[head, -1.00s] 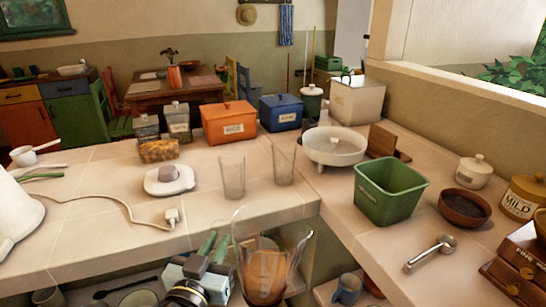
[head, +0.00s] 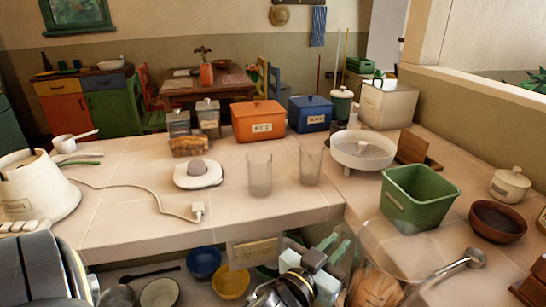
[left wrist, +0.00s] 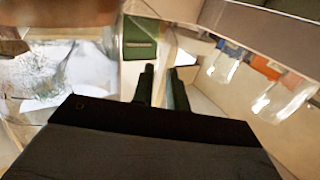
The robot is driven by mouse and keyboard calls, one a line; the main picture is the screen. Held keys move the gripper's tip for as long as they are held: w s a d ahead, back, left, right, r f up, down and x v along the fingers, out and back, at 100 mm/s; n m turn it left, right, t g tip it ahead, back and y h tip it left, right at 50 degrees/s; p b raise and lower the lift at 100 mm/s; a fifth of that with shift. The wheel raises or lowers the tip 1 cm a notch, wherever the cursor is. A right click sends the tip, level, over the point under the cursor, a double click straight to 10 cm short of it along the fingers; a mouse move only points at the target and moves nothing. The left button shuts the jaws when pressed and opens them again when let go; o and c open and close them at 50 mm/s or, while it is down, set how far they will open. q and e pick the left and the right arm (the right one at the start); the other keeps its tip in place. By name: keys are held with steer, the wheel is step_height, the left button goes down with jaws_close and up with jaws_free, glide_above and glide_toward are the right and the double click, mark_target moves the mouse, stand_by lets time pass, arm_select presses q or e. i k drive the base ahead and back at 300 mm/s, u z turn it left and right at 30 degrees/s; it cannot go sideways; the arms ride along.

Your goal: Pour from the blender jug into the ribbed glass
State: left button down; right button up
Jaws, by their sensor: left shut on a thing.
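The clear blender jug (head: 372,268) with an orange-brown content is at the lower right of the head view, in front of the counter edge. Its lower part is cut off. My left gripper (head: 333,250) is shut on the jug at its left side, probably by the handle. In the left wrist view the fingers (left wrist: 162,88) are close together, with the clear jug (left wrist: 50,85) to the left. Two clear glasses stand on the counter: a left glass (head: 259,175) and a right glass (head: 311,164). I cannot tell which is ribbed. My right gripper is not in view.
A green bin (head: 418,200) and a white round dish (head: 362,152) stand right of the glasses. A white appliance with a cord (head: 198,175) is left of them. Bowls (head: 204,262) sit on the shelf below. The counter front between appliance and glasses is clear.

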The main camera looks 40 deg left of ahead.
mark_target(258, 163)
steer(key=k, duration=0.7)
steer(key=u, duration=0.8)
steer(key=i, duration=0.5)
